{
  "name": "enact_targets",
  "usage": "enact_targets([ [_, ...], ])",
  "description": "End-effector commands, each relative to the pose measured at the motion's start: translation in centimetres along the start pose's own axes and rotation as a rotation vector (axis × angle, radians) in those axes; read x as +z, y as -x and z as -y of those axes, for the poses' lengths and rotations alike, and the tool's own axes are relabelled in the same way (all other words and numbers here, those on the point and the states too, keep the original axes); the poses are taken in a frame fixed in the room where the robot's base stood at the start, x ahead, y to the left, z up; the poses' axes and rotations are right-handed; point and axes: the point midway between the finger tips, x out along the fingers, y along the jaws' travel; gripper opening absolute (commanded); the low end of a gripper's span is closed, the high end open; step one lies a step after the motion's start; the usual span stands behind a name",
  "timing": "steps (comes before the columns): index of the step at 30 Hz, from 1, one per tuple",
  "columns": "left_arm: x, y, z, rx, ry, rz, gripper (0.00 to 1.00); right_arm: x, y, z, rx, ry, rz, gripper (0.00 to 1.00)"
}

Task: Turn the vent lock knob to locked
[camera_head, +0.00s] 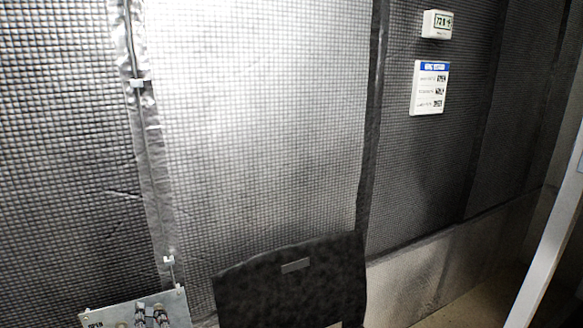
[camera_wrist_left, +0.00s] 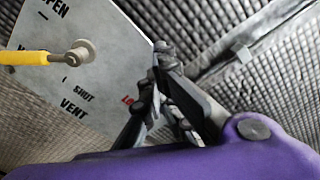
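A grey panel (camera_wrist_left: 110,30) fills the upper left of the left wrist view, with black OPEN, SHUT and VENT lettering. Part of a red label (camera_wrist_left: 128,100), starting "LO", shows beside my left gripper (camera_wrist_left: 165,60). Its dark fingers overlap the panel's right edge. I cannot make out the vent lock knob; the fingers may hide it. Whether they are apart or shut on something is unclear. In the head view the panel (camera_head: 100,313) is at the bottom left, cut off by the frame, with what look like my left gripper's fingers (camera_head: 151,312) before it. My right gripper is not visible.
A yellow handle (camera_wrist_left: 28,58) on a round pivot (camera_wrist_left: 80,53) crosses the panel's left side. A dark chair-like back (camera_head: 290,285) stands right of the panel. Quilted wall (camera_head: 265,120) lies behind. A display (camera_head: 437,24) and sign (camera_head: 430,88) hang at upper right.

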Motion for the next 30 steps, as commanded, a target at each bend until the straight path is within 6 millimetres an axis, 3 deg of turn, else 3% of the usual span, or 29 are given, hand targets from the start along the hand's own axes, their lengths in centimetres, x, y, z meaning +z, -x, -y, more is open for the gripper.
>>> enact_targets([
  [5, -0.2, 0.8, 0.2, -0.001, 0.003, -0.009, 0.00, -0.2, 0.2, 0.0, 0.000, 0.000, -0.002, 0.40],
  [18, 0.1, 5.6, 0.1, 0.001, 0.001, -0.001, 0.00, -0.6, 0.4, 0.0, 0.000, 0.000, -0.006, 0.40],
  [30, 0.3, 6.0, 0.3, -0.002, -0.002, 0.001, 0.00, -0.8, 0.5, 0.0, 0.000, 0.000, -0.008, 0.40],
])
